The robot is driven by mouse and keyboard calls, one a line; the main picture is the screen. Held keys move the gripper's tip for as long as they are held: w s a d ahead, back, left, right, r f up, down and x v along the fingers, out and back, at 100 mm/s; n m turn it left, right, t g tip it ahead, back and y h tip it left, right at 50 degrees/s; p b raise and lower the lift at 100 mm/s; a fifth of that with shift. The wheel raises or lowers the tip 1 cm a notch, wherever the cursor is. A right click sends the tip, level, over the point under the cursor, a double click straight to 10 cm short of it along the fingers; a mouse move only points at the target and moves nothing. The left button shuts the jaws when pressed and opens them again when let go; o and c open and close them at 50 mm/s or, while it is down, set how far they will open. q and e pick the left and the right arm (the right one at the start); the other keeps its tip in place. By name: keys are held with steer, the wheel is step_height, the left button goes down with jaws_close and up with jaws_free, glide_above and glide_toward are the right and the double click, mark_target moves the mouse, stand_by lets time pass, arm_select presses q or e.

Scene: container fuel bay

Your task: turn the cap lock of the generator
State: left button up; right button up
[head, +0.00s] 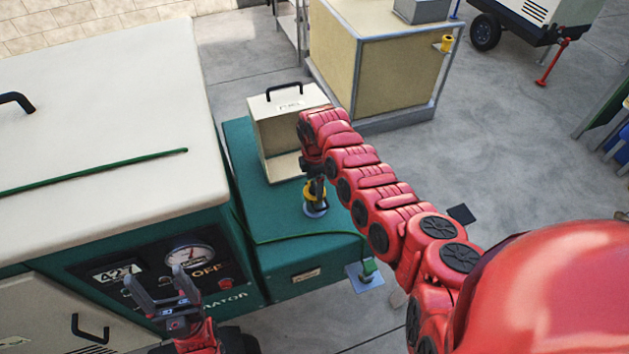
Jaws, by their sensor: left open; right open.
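The generator (110,130) fills the left side, with a white top and a green body. A green tank box (300,262) adjoins its right side. On the tank top stands a small yellow and black fitting on a round pale base, which looks like the cap lock (309,196). My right gripper (317,192) points down over this fitting, its jaws open and at the fitting; the arm hides part of it. I cannot tell whether the fingers touch it. My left gripper (160,290) is open and empty in front of the generator's control panel (150,268).
A beige box with a black handle (288,106) stands at the tank's back, close to my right gripper. A yellow cabinet (400,75) stands behind.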

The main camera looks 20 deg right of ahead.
steer(key=shift+s+f, duration=0.1)
steer(key=shift+f, duration=0.05)
steer(key=c, duration=1.4)
steer(key=shift+o, duration=0.2)
